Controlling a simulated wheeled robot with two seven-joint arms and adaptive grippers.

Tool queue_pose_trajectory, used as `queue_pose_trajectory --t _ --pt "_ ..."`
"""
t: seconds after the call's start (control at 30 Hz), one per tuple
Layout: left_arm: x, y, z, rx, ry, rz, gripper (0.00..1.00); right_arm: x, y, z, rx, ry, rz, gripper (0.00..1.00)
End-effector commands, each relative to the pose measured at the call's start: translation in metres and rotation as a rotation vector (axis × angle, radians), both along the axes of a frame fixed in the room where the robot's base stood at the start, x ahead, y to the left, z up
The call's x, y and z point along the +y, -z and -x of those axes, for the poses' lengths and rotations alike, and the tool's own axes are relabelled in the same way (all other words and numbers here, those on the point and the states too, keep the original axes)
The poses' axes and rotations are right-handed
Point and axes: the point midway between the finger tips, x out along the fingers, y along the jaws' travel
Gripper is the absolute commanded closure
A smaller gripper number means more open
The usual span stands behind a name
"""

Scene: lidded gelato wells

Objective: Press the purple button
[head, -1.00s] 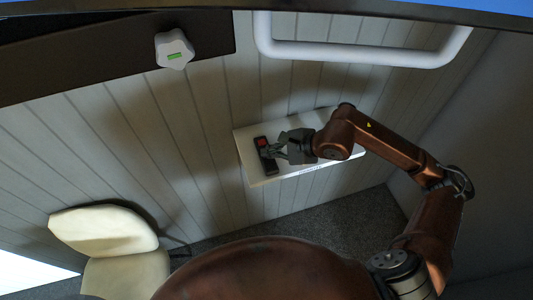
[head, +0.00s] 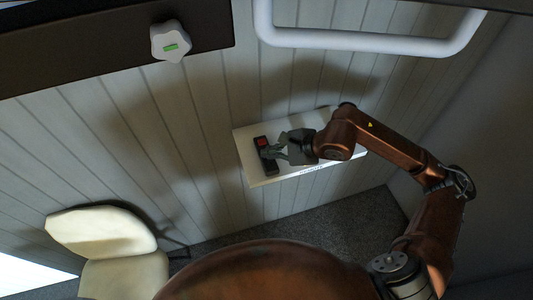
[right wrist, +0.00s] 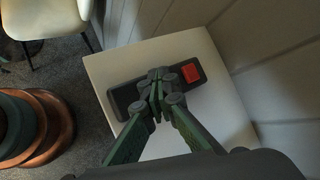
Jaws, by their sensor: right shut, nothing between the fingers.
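No purple button shows in any view. A dark control strip (head: 271,167) lies on a white wall-mounted box (head: 258,181); the strip also shows in the right wrist view (right wrist: 126,95). A red square button (head: 261,142) sits at one end of the strip, and it shows clearly in the right wrist view (right wrist: 192,73). My right gripper (head: 267,153) is shut and empty, its fingertips over the middle of the strip beside the red button. The fingertips (right wrist: 156,80) hide the strip's middle, and I cannot tell whether they touch it. My left gripper is not in view.
A white bar handle (head: 370,47) runs along the wall above. A white knob with a green mark (head: 170,42) is on a dark panel at the upper left. A cream chair (head: 103,235) stands at the lower left. The wall between is clear.

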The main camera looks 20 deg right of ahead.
Motion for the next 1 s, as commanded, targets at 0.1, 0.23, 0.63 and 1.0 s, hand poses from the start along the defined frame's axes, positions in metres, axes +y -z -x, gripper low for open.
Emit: queue_pose_trajectory --t 0.1,0.23,0.63,1.0 --pt "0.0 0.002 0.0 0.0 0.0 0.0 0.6 0.0 -0.004 0.0 0.0 0.0 0.0 1.0" --pt "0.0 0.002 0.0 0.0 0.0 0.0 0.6 0.0 -0.005 0.0 0.001 -0.001 0.0 1.0" --pt "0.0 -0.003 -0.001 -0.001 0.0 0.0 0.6 0.0 -0.02 0.0 -0.003 0.0 0.001 1.0" --pt "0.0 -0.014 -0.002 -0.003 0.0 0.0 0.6 0.0 -0.056 0.0 -0.002 0.0 -0.001 1.0"
